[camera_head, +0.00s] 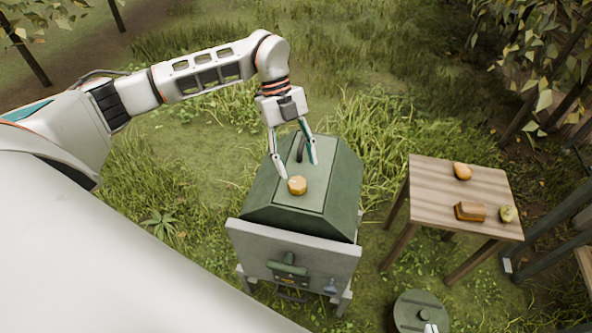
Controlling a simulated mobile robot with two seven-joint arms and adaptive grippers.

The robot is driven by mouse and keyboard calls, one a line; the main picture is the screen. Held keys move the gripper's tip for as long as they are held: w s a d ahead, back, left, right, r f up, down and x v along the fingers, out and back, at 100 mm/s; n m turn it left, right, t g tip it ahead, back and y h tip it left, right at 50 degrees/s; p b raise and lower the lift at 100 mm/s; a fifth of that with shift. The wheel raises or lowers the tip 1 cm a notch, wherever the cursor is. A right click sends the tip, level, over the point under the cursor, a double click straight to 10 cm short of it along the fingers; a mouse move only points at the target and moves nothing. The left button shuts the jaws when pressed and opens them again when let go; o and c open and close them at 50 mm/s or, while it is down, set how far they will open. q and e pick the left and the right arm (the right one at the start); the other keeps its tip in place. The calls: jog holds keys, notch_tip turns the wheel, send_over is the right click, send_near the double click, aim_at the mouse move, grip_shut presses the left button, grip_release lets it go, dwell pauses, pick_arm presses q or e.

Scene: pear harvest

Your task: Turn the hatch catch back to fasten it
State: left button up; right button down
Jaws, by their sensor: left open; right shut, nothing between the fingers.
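A green box with sloped sides (258,203) stands on legs in the middle. Its top has a hatch panel (312,202) lying flat, with a dark upright handle (299,150) at its far end. A round yellow-orange knob (297,186), which looks like the catch, sits near the panel's middle; its exact turn is too small to tell. My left gripper (299,171) points down over the hatch, fingers apart, with the left fingertip close to the knob; I cannot tell whether it touches.
The box's grey front board (250,250) carries a green handle (288,265). A wooden table (435,185) at the right holds an orange fruit (462,171), a brown block (470,211) and a green pear (508,213). The round green lid (408,312) is low at the bottom right. Grass surrounds everything.

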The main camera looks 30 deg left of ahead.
aim_at(297, 181)
pick_arm(q)
jog(key=shift+n+y, duration=0.3)
jog(key=f+b, duration=0.2)
jog(key=f, duration=0.1)
jog(key=f+b, duration=0.2)
jog(key=shift+s+a+f, duration=0.1)
jog(key=shift+s+a, duration=0.1)
jog(key=shift+s, duration=0.05)
jog(key=shift+s+d+f+b, duration=0.1)
jog(key=shift+d+f+b, duration=0.25)
jog(key=shift+f, duration=0.35)
jog(key=c, duration=1)
jog(key=shift+c, duration=0.5)
